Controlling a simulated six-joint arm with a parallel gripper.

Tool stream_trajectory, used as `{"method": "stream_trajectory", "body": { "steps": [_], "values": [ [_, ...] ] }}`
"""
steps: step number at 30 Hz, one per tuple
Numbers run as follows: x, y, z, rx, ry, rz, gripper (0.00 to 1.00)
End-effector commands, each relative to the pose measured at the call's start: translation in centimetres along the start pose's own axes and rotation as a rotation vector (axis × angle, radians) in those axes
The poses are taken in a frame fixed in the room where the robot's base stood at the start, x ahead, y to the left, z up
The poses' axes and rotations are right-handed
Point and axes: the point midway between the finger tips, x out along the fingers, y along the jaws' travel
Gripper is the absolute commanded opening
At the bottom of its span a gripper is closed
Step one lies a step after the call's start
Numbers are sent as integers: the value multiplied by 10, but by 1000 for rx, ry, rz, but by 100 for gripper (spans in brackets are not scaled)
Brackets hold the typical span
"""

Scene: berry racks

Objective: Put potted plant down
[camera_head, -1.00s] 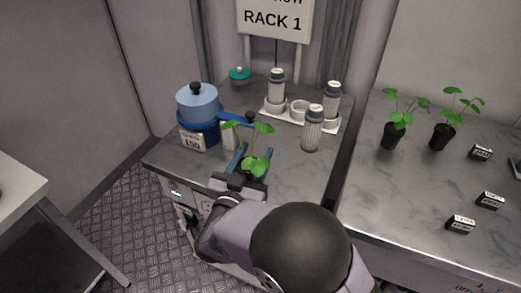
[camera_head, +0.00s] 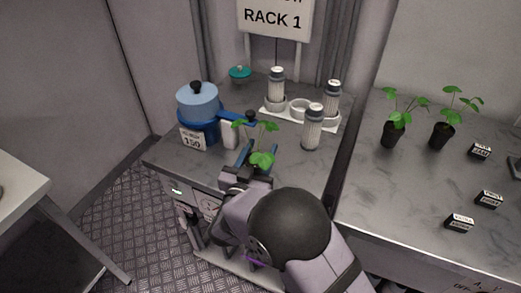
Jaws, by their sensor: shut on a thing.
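A potted plant with green leaves (camera_head: 262,159) is in my gripper (camera_head: 257,158), over the front part of the left counter (camera_head: 290,172). My gripper's blue fingers are shut on it. The pot itself is mostly hidden by the leaves and my gripper. I cannot tell whether the pot touches the counter top.
A blue pot with a lid (camera_head: 198,108) and a 150 label (camera_head: 192,138) stands left. A grey-capped canister (camera_head: 313,128) stands right, near a white holder (camera_head: 299,112) with more canisters. Two potted plants (camera_head: 394,134) (camera_head: 442,135) and small labelled blocks (camera_head: 480,151) are on the right counter.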

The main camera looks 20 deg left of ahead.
Motion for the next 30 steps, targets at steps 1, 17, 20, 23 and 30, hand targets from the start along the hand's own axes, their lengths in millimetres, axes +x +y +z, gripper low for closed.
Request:
{"method": "stream_trajectory", "body": {
  "steps": [1,17,20,23,30],
  "values": [
    [0,0,-1,2,2,0,20],
    [0,0,2,1,0,0,63],
    [0,0,2,1,0,0,63],
    [0,0,0,1,1,1,63],
    [-18,-1,-1,2,0,-3,63]
  ]
}}
